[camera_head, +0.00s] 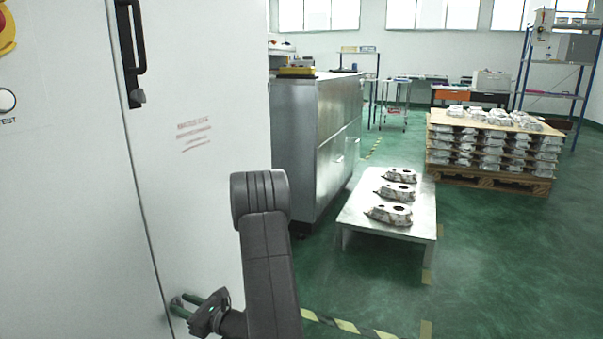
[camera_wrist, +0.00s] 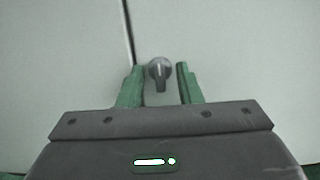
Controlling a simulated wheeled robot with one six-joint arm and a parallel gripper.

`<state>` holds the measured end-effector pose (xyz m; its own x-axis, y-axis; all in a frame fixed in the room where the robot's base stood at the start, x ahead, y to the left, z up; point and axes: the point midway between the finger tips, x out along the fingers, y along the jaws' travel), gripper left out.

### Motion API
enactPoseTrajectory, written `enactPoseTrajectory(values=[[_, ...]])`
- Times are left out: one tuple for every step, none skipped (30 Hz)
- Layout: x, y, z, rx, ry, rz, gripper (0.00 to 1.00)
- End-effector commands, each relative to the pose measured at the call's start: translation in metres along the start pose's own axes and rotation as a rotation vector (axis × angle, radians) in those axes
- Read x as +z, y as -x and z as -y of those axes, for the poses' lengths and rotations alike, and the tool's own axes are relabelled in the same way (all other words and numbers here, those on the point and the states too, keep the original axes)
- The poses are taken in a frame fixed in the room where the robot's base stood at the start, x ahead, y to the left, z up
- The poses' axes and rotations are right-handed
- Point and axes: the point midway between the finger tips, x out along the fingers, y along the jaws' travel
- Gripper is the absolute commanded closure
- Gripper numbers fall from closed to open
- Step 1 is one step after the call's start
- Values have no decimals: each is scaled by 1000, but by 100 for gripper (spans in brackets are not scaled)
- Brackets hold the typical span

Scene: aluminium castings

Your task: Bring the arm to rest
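My arm (camera_head: 268,265) is bent in front of a large white cabinet (camera_head: 70,190), low at the left in the head view. My gripper (camera_wrist: 158,72) has its two green fingers apart in the wrist view. A small dark grey knob or latch (camera_wrist: 159,72) on the cabinet front shows between the fingers. Gaps show on both sides of it, and the fingers do not appear to touch it. In the head view the gripper (camera_head: 180,303) points at the cabinet beside the door seam. I cannot tell how far the fingertips are from the panel.
A black door handle (camera_head: 132,50) sits higher on the cabinet. A grey metal cabinet (camera_head: 315,145) stands behind. A low table (camera_head: 362,225) holds three castings. A wooden pallet (camera_head: 490,180) bears stacked castings. The green floor (camera_head: 480,270) is open at the right, with striped tape (camera_head: 345,324) near my arm.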

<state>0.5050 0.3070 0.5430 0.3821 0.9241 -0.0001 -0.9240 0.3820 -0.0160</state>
Motion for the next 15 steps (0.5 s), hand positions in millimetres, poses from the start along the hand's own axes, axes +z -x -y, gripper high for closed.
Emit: enactPoseTrajectory(values=[[0,-6,-1,2,1,2,68],[1,-6,0,0,-7,1,68],[2,-5,0,-1,-23,0,68],[2,-5,0,-1,-30,0,68],[1,-5,0,-1,-36,0,68],[1,-5,0,-1,-41,0,68],[1,-5,0,-1,-44,0,68],[1,-5,0,-1,-46,0,68],[0,-5,0,-1,-48,0,68],[0,-5,0,-1,-48,0,68],[0,-5,0,-1,-48,0,68],[0,-5,0,-1,-48,0,68],[0,-5,0,-1,-48,0,68],[0,-5,0,-1,-48,0,68],[0,-4,0,-1,-47,0,68]])
